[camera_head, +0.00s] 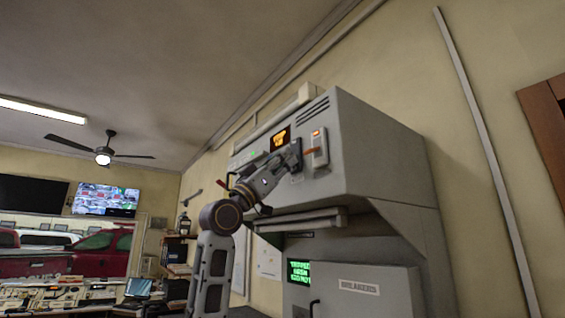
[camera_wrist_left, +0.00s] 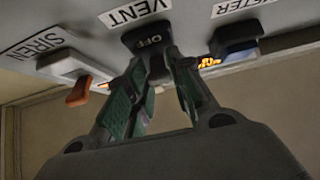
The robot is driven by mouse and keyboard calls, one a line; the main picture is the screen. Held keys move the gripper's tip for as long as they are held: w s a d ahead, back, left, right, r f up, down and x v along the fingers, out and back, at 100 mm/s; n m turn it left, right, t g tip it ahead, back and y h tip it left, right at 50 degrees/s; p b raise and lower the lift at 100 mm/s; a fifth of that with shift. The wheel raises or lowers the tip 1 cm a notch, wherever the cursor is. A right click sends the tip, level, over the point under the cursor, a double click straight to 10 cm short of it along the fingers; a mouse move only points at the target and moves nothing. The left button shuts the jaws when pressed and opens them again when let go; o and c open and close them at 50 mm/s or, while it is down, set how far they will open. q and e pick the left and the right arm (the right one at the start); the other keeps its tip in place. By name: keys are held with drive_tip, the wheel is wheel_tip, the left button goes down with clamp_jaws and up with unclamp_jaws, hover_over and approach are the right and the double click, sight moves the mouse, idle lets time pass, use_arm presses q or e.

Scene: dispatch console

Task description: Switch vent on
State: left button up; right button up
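The vent switch (camera_wrist_left: 150,40) has a black housing marked OFF and a short black lever under the white VENT label (camera_wrist_left: 138,13) in the left wrist view. My left gripper (camera_wrist_left: 158,68) has its green-padded fingers drawn close on both sides of this lever, and they look shut on it. Exact contact is partly hidden. In the head view my left gripper (camera_head: 294,154) is up against the front of the grey console (camera_head: 375,145), and it hides the vent switch there. My right gripper is in neither view.
In the left wrist view, the siren switch (camera_wrist_left: 75,68) with an orange lever is left of the vent switch, and the meter switch (camera_wrist_left: 235,40) is right. In the head view, a grey ledge (camera_head: 300,220) juts out below my gripper, above the breakers door (camera_head: 362,290).

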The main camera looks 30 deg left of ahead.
use_arm(q)
clamp_jaws()
drive_tip(key=shift+s+r+g, duration=0.1)
drive_tip(key=shift+r+g, duration=0.15)
drive_tip(key=shift+g, duration=0.15)
drive_tip(key=shift+s+a+r+g+y, duration=0.15)
drive_tip(key=shift+r+g+y, duration=0.1)
drive_tip(key=shift+g+y, duration=0.3)
drive_tip(key=shift+s+r+g+y, duration=0.1)
drive_tip(key=shift+r+g+y, duration=0.3)
drive_tip(key=shift+g, duration=0.55)
drive_tip(key=shift+r+g+y, duration=0.25)
drive_tip(key=shift+r+g, duration=0.2)
drive_tip(key=shift+g, duration=0.45)
drive_tip(key=shift+r+g+y, duration=0.3)
drive_tip(key=shift+r+g, duration=0.05)
drive_tip(key=shift+g, duration=0.35)
drive_tip(key=shift+r+g+y, duration=0.3)
drive_tip(key=shift+g, duration=0.4)
drive_tip(key=shift+w+r+g+y, duration=0.25)
drive_tip(key=shift+r+g+y, duration=0.2)
drive_tip(key=shift+g, duration=0.65)
drive_tip(key=o, duration=0.9)
unclamp_jaws()
drive_tip(key=shift+c, duration=0.2)
